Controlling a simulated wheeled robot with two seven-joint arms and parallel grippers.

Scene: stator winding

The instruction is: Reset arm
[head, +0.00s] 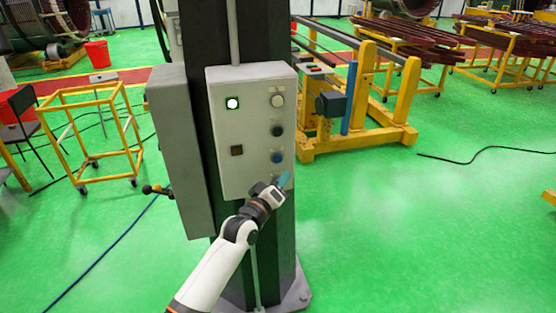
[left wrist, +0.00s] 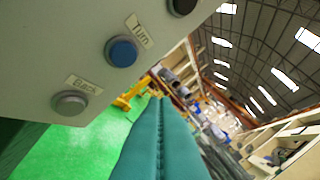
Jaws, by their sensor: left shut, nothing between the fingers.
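My left gripper (head: 284,181) is at the lower right edge of a light grey control box (head: 222,120) on a dark column. Its teal fingers (left wrist: 158,105) are shut together with nothing between them, pointing past the box face. In the left wrist view, a blue button (left wrist: 121,51) labelled "Turn" and a grey button (left wrist: 69,103) labelled "Back" lie left of the fingers. The blue button (head: 277,157) also shows above the gripper in the head view. I cannot tell whether the fingers touch the box. My right gripper is not in view.
The dark column (head: 262,40) stands directly ahead, with a grey cabinet (head: 180,150) on its left side. A yellow frame cart (head: 100,130) stands at left and a yellow stand (head: 360,137) behind at right. Green floor is open at right, with a black cable (head: 490,150) on it.

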